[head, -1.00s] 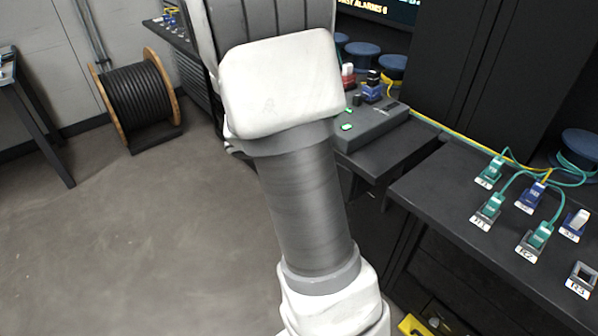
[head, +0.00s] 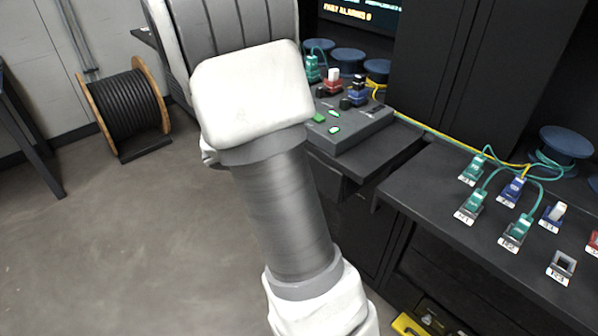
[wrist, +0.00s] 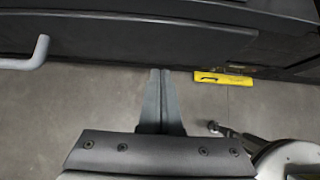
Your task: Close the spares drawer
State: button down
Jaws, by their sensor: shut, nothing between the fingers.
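A yellow-fronted drawer (head: 407,325) with dark contents shows low at the bottom edge of the head view, sticking out from under the right bench. I take it for the spares drawer; most of it is cut off. In the wrist view a yellow front (wrist: 222,79) with a dark handle stands out from the dark furniture, right of my fingertips. It looks like the same drawer, partly open. My gripper (wrist: 161,72) is shut and empty, its fingers pointing toward the dark furniture, apart from the yellow front. The arm hides the gripper in the head view.
A grey bar handle (wrist: 35,55) juts out at left in the wrist view. The right bench (head: 440,205) carries several labelled connectors and cables. A grey splicing unit (head: 350,128) stands on the bench behind. A cable spool (head: 125,103) stands at left; the floor (head: 120,240) is clear.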

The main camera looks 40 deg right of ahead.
jog(key=p+v, duration=0.3)
jog(key=v, duration=0.7)
jog(key=shift+a, duration=0.55)
jog(key=s+a+r+m+t+y+p, duration=0.2)
jog(key=s+a+r+m+t+y, duration=0.5)
jog(key=s+a+r+m, duration=1)
notch_tip(320, 180, up, 8)
jog(key=w+d+m+g+y+p, duration=0.1)
jog(key=w+y+p, duration=0.1)
jog(key=p, duration=0.9)
jog(key=shift+w+d+g, duration=0.25)
jog(key=shift+w+g, duration=0.05)
jog(key=shift+g, duration=0.1)
jog(key=shift+r, duration=0.1)
